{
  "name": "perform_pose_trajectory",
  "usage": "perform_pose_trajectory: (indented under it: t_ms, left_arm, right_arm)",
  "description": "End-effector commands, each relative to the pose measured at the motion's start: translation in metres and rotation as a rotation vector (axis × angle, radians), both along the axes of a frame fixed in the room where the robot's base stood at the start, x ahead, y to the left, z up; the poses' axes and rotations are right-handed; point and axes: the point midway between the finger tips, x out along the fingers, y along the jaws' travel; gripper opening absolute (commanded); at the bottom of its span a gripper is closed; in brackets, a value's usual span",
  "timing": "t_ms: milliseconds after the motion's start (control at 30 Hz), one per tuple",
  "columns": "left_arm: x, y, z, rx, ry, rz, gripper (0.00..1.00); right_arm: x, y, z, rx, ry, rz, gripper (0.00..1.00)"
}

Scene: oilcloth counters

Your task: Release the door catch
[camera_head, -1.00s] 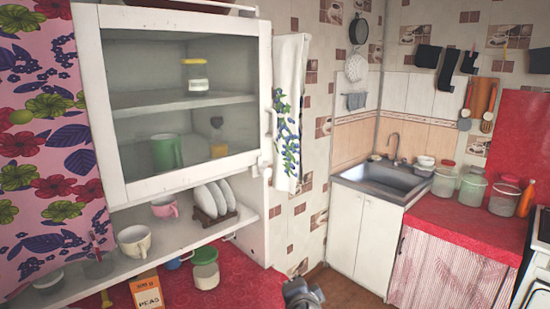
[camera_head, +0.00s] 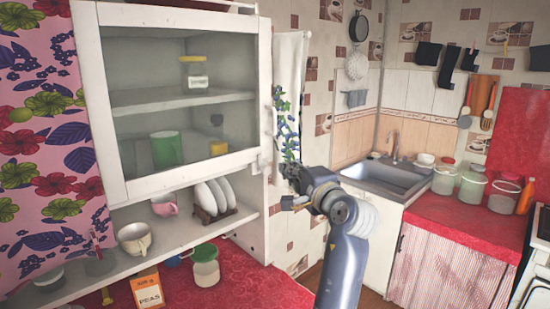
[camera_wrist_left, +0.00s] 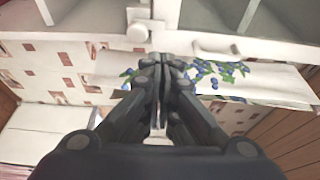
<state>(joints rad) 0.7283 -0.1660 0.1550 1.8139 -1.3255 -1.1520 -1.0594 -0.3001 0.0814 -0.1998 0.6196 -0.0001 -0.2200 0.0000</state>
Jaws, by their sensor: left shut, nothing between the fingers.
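The cabinet door (camera_head: 180,182) is a white frame with a glass pane, and it looks closed. Its small white catch (camera_head: 263,163) sits at the door's lower right edge; it also shows in the left wrist view as a white block with a round knob (camera_wrist_left: 138,32). My left gripper (camera_head: 285,172) is just right of the catch, in front of the hanging towel. In the left wrist view its fingers (camera_wrist_left: 158,65) are together and empty, pointing at the cabinet just below and right of the knob. I cannot tell whether they touch it. My right gripper is not in view.
The embroidered towel (camera_head: 290,75) hangs beside the cabinet. Behind the glass are a green mug (camera_head: 165,150) and jars. Plates (camera_head: 212,198), cups and a peas box (camera_head: 147,289) are below. The sink (camera_head: 385,178) and red counter (camera_head: 455,222) are to the right.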

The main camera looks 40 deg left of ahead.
Motion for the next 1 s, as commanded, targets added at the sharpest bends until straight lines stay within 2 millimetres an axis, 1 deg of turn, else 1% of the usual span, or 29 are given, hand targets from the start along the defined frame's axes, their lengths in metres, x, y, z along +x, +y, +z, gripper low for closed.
perform_pose_trajectory:
  t_ms: [300, 433, 567, 800, 900, 1000]
  left_arm:
    - [0.0, 0.001, 0.0, 0.0, 0.001, 0.0, 0.0]
    - [0.004, 0.009, 0.002, 0.002, 0.004, 0.002, 0.0]
    - [0.012, 0.028, 0.004, 0.002, 0.004, 0.003, 0.0]
    - [0.03, 0.068, 0.004, 0.001, 0.004, 0.002, 0.0]
    - [0.035, 0.08, 0.003, 0.0, 0.002, 0.001, 0.0]
    - [0.039, 0.087, 0.001, 0.0, 0.002, 0.0, 0.0]
  right_arm:
    - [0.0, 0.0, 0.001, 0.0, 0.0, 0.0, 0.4]
    - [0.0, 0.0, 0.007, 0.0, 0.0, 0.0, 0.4]
    - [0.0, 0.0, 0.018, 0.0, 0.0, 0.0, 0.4]
    - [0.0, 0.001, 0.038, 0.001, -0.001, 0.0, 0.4]
    - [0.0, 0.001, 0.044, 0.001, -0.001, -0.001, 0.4]
    - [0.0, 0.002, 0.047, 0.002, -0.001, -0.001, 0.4]
